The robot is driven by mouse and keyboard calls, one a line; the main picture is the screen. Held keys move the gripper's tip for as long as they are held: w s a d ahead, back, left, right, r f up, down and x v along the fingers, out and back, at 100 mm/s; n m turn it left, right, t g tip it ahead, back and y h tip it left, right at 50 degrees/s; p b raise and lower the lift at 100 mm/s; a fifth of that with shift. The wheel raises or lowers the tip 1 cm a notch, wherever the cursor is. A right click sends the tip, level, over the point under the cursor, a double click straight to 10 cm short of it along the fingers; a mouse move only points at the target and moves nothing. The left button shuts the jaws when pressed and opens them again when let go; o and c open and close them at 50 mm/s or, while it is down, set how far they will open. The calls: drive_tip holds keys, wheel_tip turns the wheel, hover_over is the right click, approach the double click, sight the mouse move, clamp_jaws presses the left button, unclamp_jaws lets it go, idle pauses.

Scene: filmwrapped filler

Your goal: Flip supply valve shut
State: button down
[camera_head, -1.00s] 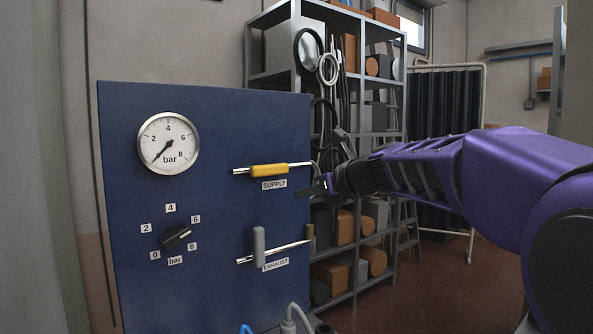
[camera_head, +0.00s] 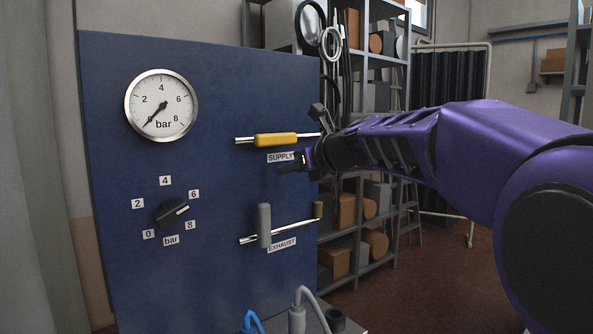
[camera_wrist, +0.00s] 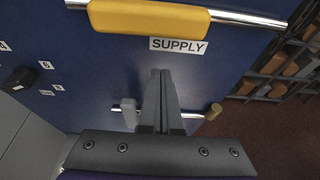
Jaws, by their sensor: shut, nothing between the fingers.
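The supply valve's yellow handle (camera_head: 276,140) lies level, in line with its silver pipe, on the blue panel (camera_head: 120,270). In the wrist view the yellow handle (camera_wrist: 148,17) is at the top, above the SUPPLY label (camera_wrist: 178,46). My gripper (camera_head: 284,167) is at the panel's right side, just below the handle and by the label, apart from the handle. In the wrist view my gripper (camera_wrist: 161,75) has its fingers together and empty, pointing up toward the label. Whether the fingertips touch the panel cannot be told.
The grey exhaust handle (camera_head: 264,225) stands upright across its pipe, below my gripper. A pressure gauge (camera_head: 161,105), needle near 0, and a black dial knob (camera_head: 171,213) are at left. Shelving (camera_head: 372,255) stands behind the panel's right edge. Grey and blue plugs sit at the bottom.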

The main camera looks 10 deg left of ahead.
sight(276, 139)
wheel_tip(276, 139, up, 4)
drive_tip(key=shift+s+d+r+p, duration=0.1)
drive_tip(key=shift+p, duration=0.7)
